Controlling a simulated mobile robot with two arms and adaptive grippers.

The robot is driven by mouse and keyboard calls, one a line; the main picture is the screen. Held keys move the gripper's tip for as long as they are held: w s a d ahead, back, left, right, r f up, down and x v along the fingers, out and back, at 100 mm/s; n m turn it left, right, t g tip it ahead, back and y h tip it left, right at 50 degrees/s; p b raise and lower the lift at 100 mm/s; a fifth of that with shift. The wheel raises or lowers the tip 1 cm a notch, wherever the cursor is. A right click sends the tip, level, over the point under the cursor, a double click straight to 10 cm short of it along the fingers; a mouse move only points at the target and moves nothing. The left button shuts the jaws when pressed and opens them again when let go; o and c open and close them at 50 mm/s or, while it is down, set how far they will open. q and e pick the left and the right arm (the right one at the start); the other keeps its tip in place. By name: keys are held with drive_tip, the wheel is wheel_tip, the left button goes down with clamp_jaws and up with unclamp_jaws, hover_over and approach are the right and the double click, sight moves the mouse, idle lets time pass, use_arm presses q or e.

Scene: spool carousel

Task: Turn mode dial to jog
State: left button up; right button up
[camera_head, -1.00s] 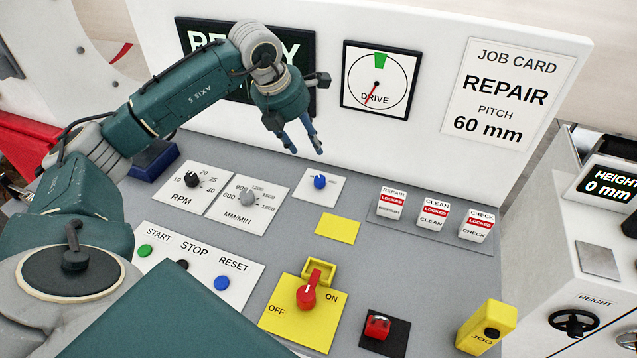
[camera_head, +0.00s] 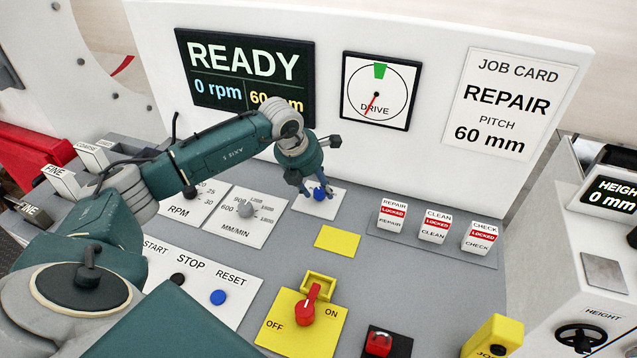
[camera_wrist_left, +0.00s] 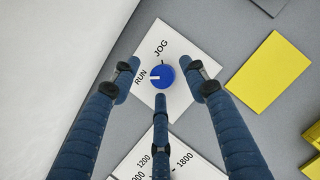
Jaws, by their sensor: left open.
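The mode dial (camera_wrist_left: 165,74) is a small blue knob on a white plate (camera_wrist_left: 190,45) marked RUN and JOG. In the wrist view its white pointer mark faces left, toward RUN. My left gripper (camera_head: 318,191) is open above the dial, which also shows between its fingers in the head view (camera_head: 320,195). In the wrist view the three blue fingers spread around the knob, two at the sides and one below. I see gaps between them and the knob; contact is not clear. My right gripper is not in view.
The grey panel also carries the MM/MIN knob (camera_head: 246,209), a blank yellow plate (camera_head: 338,239), a red OFF/ON switch (camera_head: 307,308), locked REPAIR, CLEAN and CHECK switches (camera_head: 435,225) and a yellow JOG box (camera_head: 490,338). A white upright board with a READY screen (camera_head: 250,75) stands behind.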

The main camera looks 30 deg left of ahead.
use_arm(q)
drive_tip(key=shift+w+f, duration=0.2)
drive_tip(key=shift+f, duration=0.25)
drive_tip(key=shift+c, duration=0.3)
drive_tip(key=c, duration=1)
drive_tip(key=shift+r, duration=0.1)
